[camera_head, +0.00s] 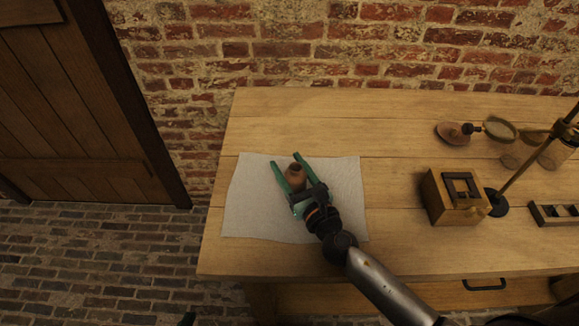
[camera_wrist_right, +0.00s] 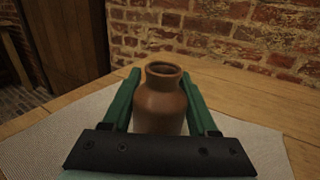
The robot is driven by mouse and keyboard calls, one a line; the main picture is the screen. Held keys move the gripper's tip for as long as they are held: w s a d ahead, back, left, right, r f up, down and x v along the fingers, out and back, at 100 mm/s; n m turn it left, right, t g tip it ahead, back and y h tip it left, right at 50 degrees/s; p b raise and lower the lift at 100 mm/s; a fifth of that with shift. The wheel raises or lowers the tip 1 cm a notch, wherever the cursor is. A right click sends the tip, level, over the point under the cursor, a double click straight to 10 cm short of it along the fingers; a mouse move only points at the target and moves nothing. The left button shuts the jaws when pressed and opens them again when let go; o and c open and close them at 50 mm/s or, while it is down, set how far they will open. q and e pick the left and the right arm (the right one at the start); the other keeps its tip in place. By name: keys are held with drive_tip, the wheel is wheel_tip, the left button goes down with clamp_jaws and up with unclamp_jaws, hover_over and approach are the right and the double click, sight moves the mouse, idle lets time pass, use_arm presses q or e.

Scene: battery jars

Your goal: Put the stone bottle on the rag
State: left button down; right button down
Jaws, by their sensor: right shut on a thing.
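The stone bottle (camera_head: 295,175) is a small brown jar with a narrow neck and open mouth. It stands upright between the green fingers of my right gripper (camera_head: 285,161), which is shut on it. The right wrist view shows the bottle (camera_wrist_right: 160,100) with a finger on each side; its base is hidden behind the gripper's dark plate. The white rag (camera_head: 248,205) lies flat on the table under the bottle and gripper. I cannot tell whether the bottle's base touches the rag. Only a dark tip of my left gripper (camera_head: 188,319) shows at the bottom edge.
The wooden table (camera_head: 400,130) stands against a brick wall. To the right are a wooden box (camera_head: 455,196), a brass stand (camera_head: 540,155) with a dark base, a round copper-coloured piece (camera_head: 454,132) and a small wooden rack (camera_head: 555,214). The table behind the rag is clear.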

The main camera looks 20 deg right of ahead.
drive_tip(key=c, duration=0.6)
unclamp_jaws()
drive_tip(key=shift+s+f, duration=0.15)
drive_tip(key=shift+f, duration=0.55)
drive_tip(key=o, duration=0.3)
drive_tip(key=shift+r, duration=0.1)
drive_tip(key=shift+o, duration=0.6)
drive_tip(key=shift+r, duration=0.1)
drive_tip(key=shift+r, duration=0.15)
